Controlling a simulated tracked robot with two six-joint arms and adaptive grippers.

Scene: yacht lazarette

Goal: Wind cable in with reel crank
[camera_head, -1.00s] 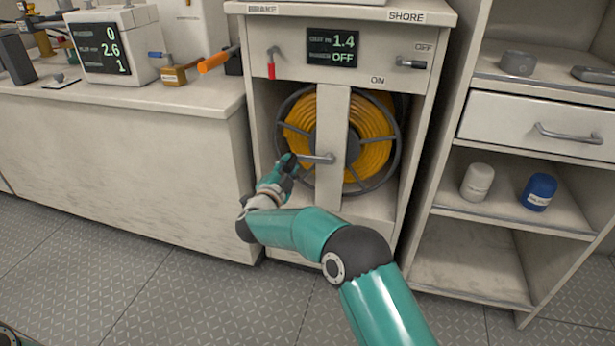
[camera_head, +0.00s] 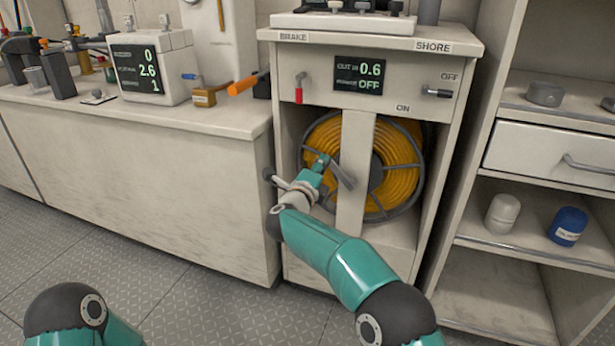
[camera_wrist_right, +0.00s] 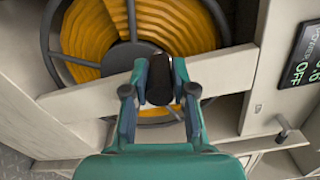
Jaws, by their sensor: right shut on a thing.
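The cable reel (camera_head: 410,165) with orange cable sits in the cabinet opening behind a pale upright bar (camera_head: 356,170). The grey crank (camera_head: 343,172) crosses in front of this bar, slanting down to the right. My right gripper (camera_head: 322,165) is at the crank's upper left end. In the wrist view, the right gripper (camera_wrist_right: 160,84) is shut on the dark crank grip (camera_wrist_right: 160,78). The cabinet display (camera_head: 360,75) reads 0.6 above OFF. The red-tipped brake lever (camera_head: 299,90) hangs down. My left gripper is out of view.
A shore switch (camera_head: 437,92) is at the cabinet's right, between OFF and ON labels. A bench (camera_head: 150,110) with instruments stands left. A shelf unit at right holds a white jar (camera_head: 502,213) and a blue jar (camera_head: 567,226). The floor in front is clear.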

